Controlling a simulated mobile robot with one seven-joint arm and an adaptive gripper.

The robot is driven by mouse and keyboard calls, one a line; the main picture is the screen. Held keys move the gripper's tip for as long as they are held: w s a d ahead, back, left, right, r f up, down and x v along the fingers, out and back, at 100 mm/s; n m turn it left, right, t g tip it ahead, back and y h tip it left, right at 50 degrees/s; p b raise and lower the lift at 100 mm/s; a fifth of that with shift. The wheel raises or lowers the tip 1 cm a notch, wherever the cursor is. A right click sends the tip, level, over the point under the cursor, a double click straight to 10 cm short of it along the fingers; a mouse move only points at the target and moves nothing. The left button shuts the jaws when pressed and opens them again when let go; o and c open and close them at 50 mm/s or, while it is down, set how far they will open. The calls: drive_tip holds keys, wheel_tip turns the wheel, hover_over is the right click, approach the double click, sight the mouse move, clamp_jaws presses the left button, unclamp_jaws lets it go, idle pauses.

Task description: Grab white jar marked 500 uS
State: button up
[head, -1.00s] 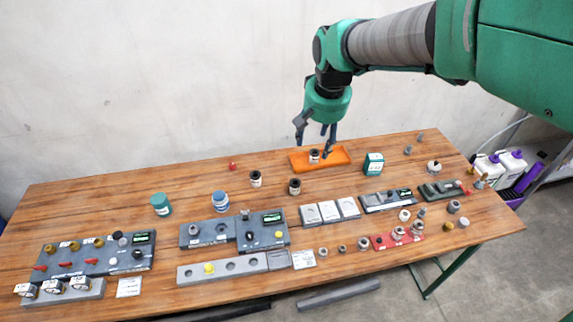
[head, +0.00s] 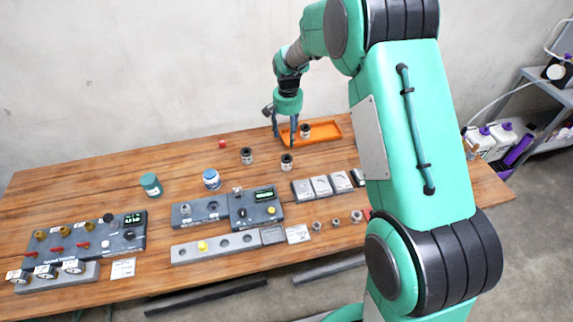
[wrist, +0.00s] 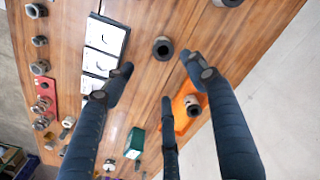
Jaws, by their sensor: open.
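Three small white jars with black lids show in the head view: one at the left (head: 247,156), one nearer the front (head: 287,162), and one in the orange tray (head: 305,131). Their label text is too small to read. My gripper (head: 280,126) is open and empty, above the table by the tray's left end, behind the two loose jars. In the wrist view my gripper (wrist: 160,82) shows its fingers spread. One jar (wrist: 163,47) stands beyond the fingertips, and the tray jar (wrist: 192,105) shows between two fingers.
The orange tray (head: 328,131) lies at the back of the table. A blue-lidded jar (head: 211,179) and a teal jar (head: 150,184) stand to the left. Panels, flat white-faced blocks (head: 321,186) and fittings fill the front. My arm hides the table's right part.

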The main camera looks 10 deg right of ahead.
sight(287, 163)
drive_tip(key=f, duration=0.1)
drive_tip(key=w+f, duration=0.1)
drive_tip(key=f, duration=0.1)
drive_tip(key=shift+f, duration=0.15)
drive_tip(key=shift+f+b, duration=0.85)
drive_tip(key=shift+f, duration=3.3)
drive_tip(key=shift+f, duration=0.1)
drive_tip(key=shift+f+b, duration=0.85)
drive_tip(key=shift+f, duration=1.7)
drive_tip(key=c, duration=1.3)
